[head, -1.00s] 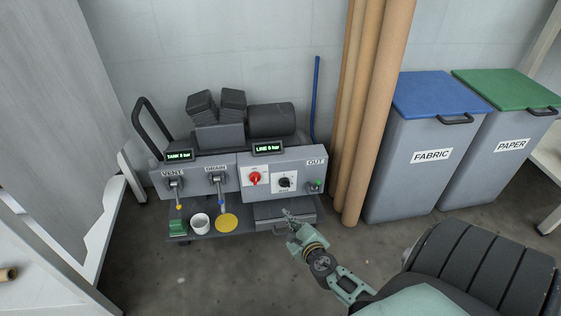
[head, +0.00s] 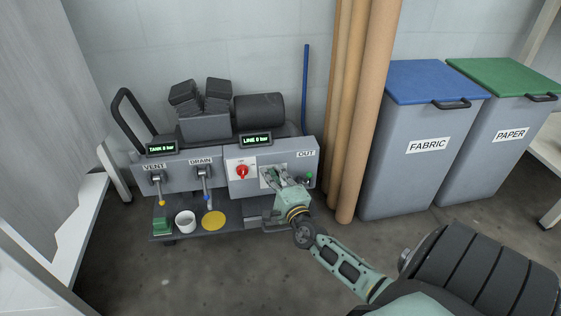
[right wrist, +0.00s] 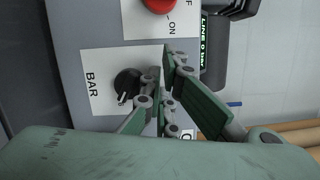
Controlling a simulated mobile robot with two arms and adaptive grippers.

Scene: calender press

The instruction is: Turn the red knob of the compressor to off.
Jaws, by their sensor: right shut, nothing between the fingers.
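The red knob (head: 242,171) sits on a white plate on the grey compressor panel (head: 215,178). In the right wrist view the red knob (right wrist: 158,4) is cut off by the top edge, beside the word ON; its pointer cannot be made out clearly. My right gripper (head: 272,178) is shut and empty, in front of the panel to the right of the red knob. In the right wrist view its fingers (right wrist: 164,72) are over the plate with the black BAR knob (right wrist: 127,83) and partly cover that plate. I cannot tell whether they touch it. My left gripper is not in view.
The displays read TANK 0 bar (head: 162,149) and LINE 0 bar (head: 255,139). VENT (head: 157,180) and DRAIN (head: 203,176) levers are left of the red knob, a green OUT button (head: 309,175) right. Cardboard tubes (head: 362,120) and a FABRIC bin (head: 420,165) stand further right.

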